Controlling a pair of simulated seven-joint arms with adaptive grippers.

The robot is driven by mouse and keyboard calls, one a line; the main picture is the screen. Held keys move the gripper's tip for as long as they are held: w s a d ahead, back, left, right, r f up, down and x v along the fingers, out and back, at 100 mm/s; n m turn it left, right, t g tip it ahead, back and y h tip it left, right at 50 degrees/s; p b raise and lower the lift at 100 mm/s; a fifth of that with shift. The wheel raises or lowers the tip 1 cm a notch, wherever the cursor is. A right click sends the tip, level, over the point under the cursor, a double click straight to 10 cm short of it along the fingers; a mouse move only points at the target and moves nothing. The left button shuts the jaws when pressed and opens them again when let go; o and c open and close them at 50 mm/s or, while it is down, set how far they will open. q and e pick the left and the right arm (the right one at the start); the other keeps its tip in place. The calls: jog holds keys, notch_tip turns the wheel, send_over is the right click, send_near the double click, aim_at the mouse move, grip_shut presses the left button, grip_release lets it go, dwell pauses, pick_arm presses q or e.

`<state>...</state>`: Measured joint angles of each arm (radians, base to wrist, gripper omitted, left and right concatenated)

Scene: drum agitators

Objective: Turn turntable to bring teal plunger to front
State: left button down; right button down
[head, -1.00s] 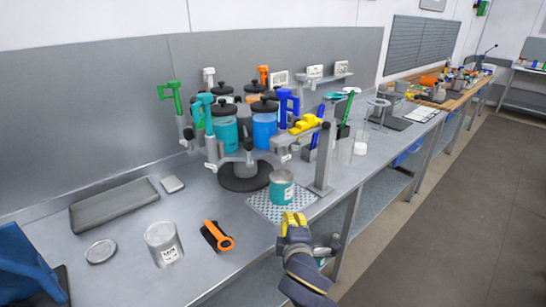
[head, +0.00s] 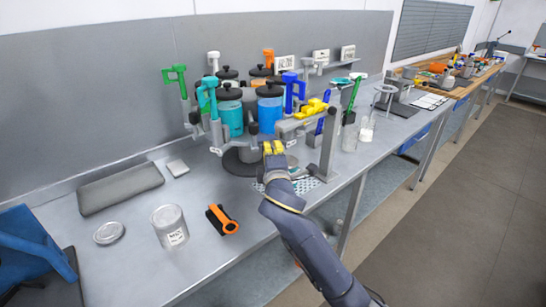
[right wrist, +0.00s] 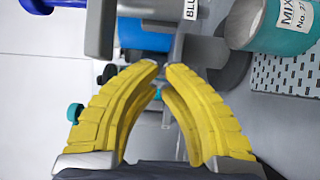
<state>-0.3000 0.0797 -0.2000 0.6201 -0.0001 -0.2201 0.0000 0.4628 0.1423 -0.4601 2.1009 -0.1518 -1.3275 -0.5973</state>
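The turntable is a grey hub with arms on a dark round base (head: 236,165), carrying several jars with black lids. The teal plunger (head: 207,95) stands upright at its left front, near the teal jar (head: 231,112). The blue jar (head: 269,110) and blue plunger (head: 292,92) are at its right. The green plunger (head: 176,82) is at its far left. My right gripper (head: 273,149) is at the turntable's right front. In the right wrist view its yellow fingertips (right wrist: 165,68) are close together beside grey parts; a grip is unclear. My left gripper is not in view.
A grey post (head: 328,145) with a yellow-handled arm stands right of my right gripper. A teal can (right wrist: 275,25) on a perforated mat (right wrist: 290,72) is close by.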

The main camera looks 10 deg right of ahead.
aim_at(279, 138)
jog(key=shift+w+d, duration=0.6)
jog(key=shift+w, duration=0.35)
jog(key=shift+w+d, duration=0.6)
jog(key=shift+w, duration=0.35)
jog(key=shift+w+d, duration=0.6)
jog(key=shift+w, duration=0.35)
jog(key=shift+w+d, duration=0.1)
